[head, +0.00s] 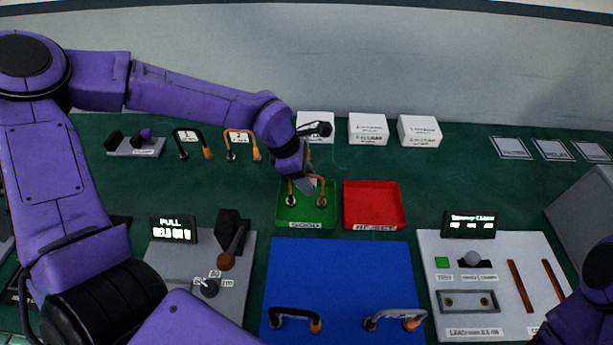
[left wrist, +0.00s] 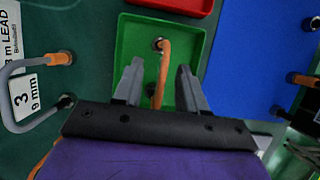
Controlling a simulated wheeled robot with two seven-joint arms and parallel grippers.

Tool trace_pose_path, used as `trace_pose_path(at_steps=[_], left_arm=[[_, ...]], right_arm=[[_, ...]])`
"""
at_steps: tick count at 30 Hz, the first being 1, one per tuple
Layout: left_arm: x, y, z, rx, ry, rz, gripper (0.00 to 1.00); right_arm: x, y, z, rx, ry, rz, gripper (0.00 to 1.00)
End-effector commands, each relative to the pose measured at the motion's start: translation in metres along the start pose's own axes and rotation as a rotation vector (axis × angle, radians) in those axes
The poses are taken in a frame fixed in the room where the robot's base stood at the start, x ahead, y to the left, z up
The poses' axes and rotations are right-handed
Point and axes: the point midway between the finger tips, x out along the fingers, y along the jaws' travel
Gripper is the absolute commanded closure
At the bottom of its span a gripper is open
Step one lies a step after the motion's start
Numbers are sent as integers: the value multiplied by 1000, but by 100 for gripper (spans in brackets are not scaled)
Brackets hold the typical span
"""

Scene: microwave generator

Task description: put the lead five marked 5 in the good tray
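The good tray (head: 285,218) is a green tray labelled GOOD, left of the red tray. A lead with an orange cable (left wrist: 165,62) lies in it; its end fittings show in the head view, and no number on it is readable. My left gripper (left wrist: 158,80) is over this tray, with its fingers apart on either side of the orange cable. In the head view my left gripper (head: 306,182) hides the tray's back part and the middle of the lead. My right gripper is out of view; only part of my right arm shows at the lower right.
The red reject tray (head: 375,226) looks empty. A black lead (head: 296,312) and a grey lead (head: 396,316) are on the blue mat (head: 340,265). Leads marked 1 (head: 190,135) and 2 (head: 240,136) stand at the back left. A tester panel (head: 500,255) is at the right.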

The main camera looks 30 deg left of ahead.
Motion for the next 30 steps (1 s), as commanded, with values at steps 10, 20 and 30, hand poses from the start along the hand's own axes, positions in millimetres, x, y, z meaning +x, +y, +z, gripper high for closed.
trace_pose_path(at_steps=[10,20,30], left_arm=[[-8,0,2,0,-1,1,60],[-87,1,2,0,-6,6,60],[-124,0,1,0,0,0,60]], right_arm=[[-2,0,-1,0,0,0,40],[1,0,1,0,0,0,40],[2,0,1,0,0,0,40]])
